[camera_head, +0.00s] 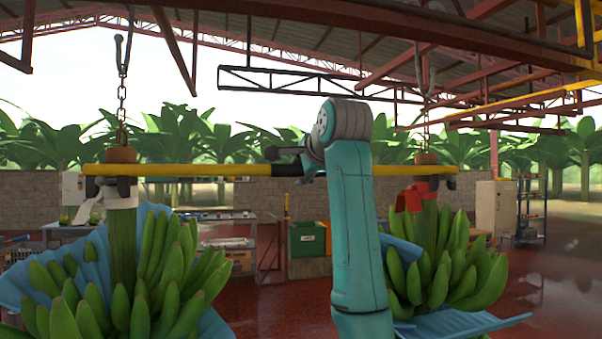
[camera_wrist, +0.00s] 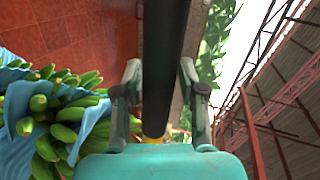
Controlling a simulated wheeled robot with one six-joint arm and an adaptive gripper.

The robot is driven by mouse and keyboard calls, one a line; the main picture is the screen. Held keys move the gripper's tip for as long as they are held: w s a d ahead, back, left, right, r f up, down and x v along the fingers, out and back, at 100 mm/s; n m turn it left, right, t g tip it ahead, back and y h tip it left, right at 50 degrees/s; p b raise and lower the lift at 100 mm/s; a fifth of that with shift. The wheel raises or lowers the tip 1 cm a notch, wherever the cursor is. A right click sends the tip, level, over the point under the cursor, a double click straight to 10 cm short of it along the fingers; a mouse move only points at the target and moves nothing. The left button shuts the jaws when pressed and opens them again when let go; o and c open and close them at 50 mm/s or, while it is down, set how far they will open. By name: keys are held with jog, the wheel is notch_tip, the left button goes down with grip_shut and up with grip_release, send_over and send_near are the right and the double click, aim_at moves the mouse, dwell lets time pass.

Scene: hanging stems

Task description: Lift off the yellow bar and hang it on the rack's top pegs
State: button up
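The yellow bar (camera_head: 212,170) runs level across the head view, with a dark sleeve (camera_head: 289,170) at its middle. Brown blocks (camera_head: 121,156) (camera_head: 425,159) sit at its ends, under chains. Green banana bunches (camera_head: 170,280) (camera_head: 448,262) with blue sheets hang below both ends. My gripper (camera_head: 272,154) is at the dark sleeve, and a dark finger shows slightly above it. In the wrist view my gripper (camera_wrist: 160,70) has its fingers spread, one on each side of the sleeve (camera_wrist: 165,45); firm contact does not show. I cannot make out the rack's top pegs.
Hooks and chains (camera_head: 122,90) rise from the bar ends. A dark truss (camera_head: 290,82) crosses overhead. Behind are a grey wall, a green bin (camera_head: 307,238), a bench (camera_head: 215,218), a cabinet (camera_head: 494,207) and a shelf unit (camera_head: 531,207). Red floor is open at the right.

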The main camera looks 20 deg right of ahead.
jog(key=shift+f, duration=0.1)
grip_shut()
notch_tip(320, 180, up, 10)
jog(key=shift+r, duration=0.15)
dwell(0.6)
jog(key=shift+s, duration=0.1)
jog(key=s, duration=1.1)
dwell(0.9)
